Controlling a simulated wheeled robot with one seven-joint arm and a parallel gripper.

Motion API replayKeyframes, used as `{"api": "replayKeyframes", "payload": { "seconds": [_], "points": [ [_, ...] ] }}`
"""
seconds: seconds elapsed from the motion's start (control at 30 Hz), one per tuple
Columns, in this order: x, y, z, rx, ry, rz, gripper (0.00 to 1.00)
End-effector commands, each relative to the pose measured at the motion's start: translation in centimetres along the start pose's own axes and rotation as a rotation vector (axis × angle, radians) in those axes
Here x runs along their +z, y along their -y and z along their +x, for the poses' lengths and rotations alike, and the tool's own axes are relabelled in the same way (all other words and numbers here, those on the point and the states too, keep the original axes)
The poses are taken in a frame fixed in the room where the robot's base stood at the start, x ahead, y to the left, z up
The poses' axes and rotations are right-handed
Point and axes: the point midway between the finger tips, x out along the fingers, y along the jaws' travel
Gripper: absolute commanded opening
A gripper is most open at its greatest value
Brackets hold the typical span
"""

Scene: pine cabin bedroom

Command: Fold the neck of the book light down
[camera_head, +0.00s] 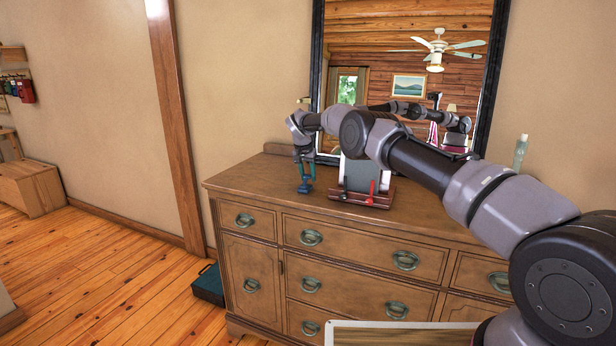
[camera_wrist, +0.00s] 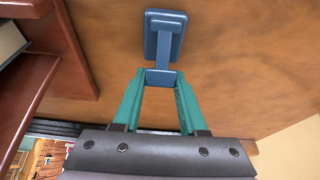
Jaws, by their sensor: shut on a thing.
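The blue book light (camera_head: 306,188) stands on the dresser top near its left end. The wrist view shows it from above: a rectangular blue book light base (camera_wrist: 150,40) on the wood, with a narrow neck running toward my gripper. My gripper (camera_wrist: 161,79), with teal fingers, is shut on the near end of the neck, one finger on each side. In the head view my gripper (camera_head: 305,172) points down onto the light from above. The fingers partly hide the gripped end, and the neck's exact angle is hard to tell.
A reddish wooden stand (camera_head: 347,197) holding books and a red item is just right of the light; in the wrist view the stand (camera_wrist: 72,50) is close on the left. A mirror (camera_head: 500,60) rises behind the dresser (camera_head: 240,186). A bottle (camera_head: 520,152) stands farther right.

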Motion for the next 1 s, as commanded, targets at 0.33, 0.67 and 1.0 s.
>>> {"api": "replayKeyframes", "payload": {
  "seconds": [0.33, 0.67, 1.0],
  "points": [
    [0.0, 0.0, 0.1, 0.001, 0.0, 0.0, 0.72],
    [0.0, 0.0, -0.1, 0.0, 0.0, 0.0, 0.72],
    [-0.1, 0.0, -5.3, -0.001, -0.003, -0.001, 0.72]
  ]
}}
